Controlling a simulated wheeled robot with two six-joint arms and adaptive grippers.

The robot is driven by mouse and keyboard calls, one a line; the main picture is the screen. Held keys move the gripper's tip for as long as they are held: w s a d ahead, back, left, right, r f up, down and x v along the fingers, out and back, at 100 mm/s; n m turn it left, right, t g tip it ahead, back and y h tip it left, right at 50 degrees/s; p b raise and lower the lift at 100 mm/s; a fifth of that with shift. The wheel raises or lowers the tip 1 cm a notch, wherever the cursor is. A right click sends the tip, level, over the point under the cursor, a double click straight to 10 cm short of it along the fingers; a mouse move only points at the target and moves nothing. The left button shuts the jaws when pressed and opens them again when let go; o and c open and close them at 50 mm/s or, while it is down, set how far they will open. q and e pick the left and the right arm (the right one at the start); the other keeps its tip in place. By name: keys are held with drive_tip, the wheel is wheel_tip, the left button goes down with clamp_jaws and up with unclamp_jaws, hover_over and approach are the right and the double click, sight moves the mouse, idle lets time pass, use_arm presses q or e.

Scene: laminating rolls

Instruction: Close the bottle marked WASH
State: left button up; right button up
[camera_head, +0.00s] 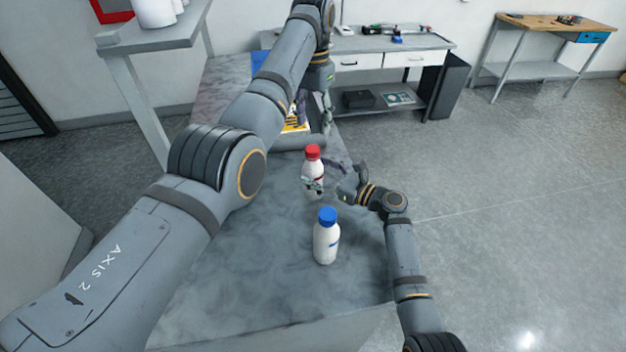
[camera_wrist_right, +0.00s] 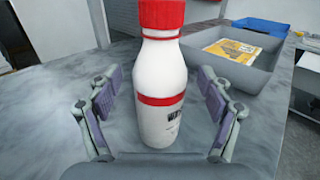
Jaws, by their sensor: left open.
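A white bottle with a red cap (camera_head: 313,154) stands upright on the grey table. In the right wrist view the bottle (camera_wrist_right: 162,95) has a red band and a dark label, partly turned away, starting with what looks like W. The red cap sits on its top; I cannot tell how tightly. My right gripper (camera_wrist_right: 160,112) has its fingers either side of the bottle, with gaps visible between fingers and bottle. A second white bottle with a blue cap (camera_head: 326,240) stands nearer; its mark is unreadable. My left gripper (camera_head: 315,112) is open and empty, beyond the red-capped bottle.
A grey tray (camera_wrist_right: 240,72) with a yellow item inside lies at the back of the table, partly hidden by my left arm in the head view. A blue item (camera_wrist_right: 262,26) lies behind it. The front of the table (camera_head: 240,290) is clear.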

clamp_jaws()
use_arm(q)
drive_tip(key=n, duration=1.4)
drive_tip(key=shift+w, duration=0.1)
drive_tip(key=n, duration=1.3)
drive_tip(key=shift+n, duration=0.4)
drive_tip(key=n, duration=0.3)
drive_tip(key=shift+n, duration=0.4)
